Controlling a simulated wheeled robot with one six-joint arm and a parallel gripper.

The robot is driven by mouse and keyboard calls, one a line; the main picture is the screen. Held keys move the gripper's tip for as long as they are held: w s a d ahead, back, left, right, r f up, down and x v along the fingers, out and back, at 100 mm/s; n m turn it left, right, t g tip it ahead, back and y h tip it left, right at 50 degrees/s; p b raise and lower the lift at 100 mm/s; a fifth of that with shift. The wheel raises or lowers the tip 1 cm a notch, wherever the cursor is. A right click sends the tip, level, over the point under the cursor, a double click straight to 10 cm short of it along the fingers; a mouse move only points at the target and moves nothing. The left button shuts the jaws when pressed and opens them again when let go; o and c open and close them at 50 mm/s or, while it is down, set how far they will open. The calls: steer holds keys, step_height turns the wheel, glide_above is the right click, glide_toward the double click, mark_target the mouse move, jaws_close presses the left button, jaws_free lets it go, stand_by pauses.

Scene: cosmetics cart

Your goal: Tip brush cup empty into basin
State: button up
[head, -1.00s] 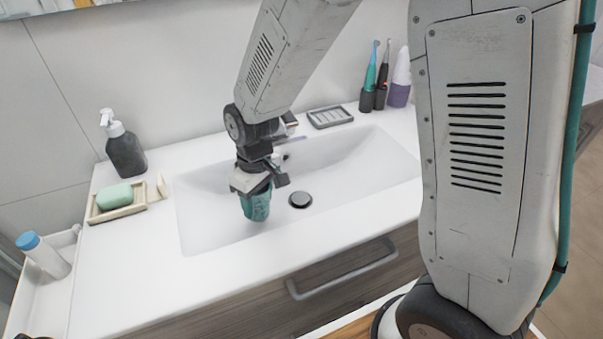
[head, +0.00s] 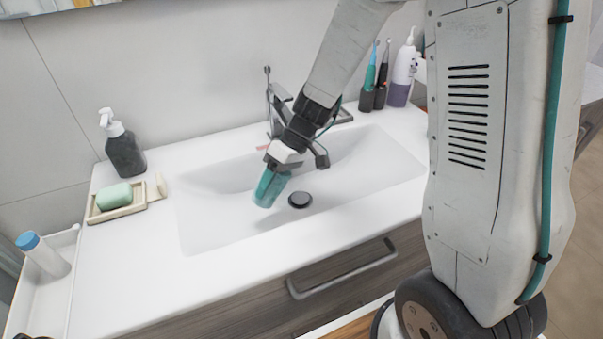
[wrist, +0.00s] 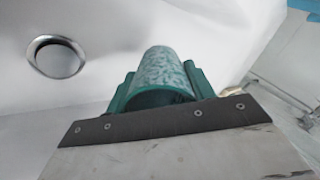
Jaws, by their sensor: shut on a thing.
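The teal brush cup (head: 270,189) is held by my gripper (head: 281,168) over the white basin (head: 215,215). My gripper is shut on the cup. In the head view the cup is tilted, its lower end leaning to the left, a little left of the dark drain plug (head: 300,200). In the wrist view the speckled cup (wrist: 165,75) sits between the green jaw pads, with the drain (wrist: 57,58) at the upper left.
The faucet (head: 277,100) stands right behind my gripper. A soap dish with green soap (head: 116,197) and a dark pump bottle (head: 124,152) stand to the left. Toothbrushes (head: 377,68) stand in holders at the back right. The counter's front left is clear.

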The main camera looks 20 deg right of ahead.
steer(key=shift+d+r+y, duration=0.15)
steer(key=shift+y, duration=0.15)
steer(key=shift+w+d+r+y, duration=0.15)
steer(key=shift+r+y, duration=0.15)
steer(key=shift+y, duration=0.4)
steer(key=shift+r+y, duration=0.1)
steer(key=shift+y, duration=0.2)
steer(key=shift+r+g+y, duration=0.4)
steer(key=shift+r+y, duration=0.1)
steer(key=shift+y, duration=0.5)
steer(key=shift+r+g+y, duration=0.3)
steer(key=shift+r+y, duration=0.2)
steer(key=shift+y, duration=0.7)
steer(key=shift+w+d+r+y, duration=0.1)
steer(key=shift+d+r+y, duration=0.1)
steer(key=shift+d+y, duration=0.25)
steer(key=shift+d+r+y, duration=0.2)
steer(key=shift+d+y, duration=0.25)
steer(key=shift+d+r+g+y, duration=0.15)
steer(key=shift+r+g+y, duration=0.1)
steer(key=shift+y, duration=0.35)
steer(key=shift+d+r+g+y, duration=0.15)
steer(key=shift+r+y, duration=0.05)
steer(key=shift+y, duration=0.4)
stand_by(0.6)
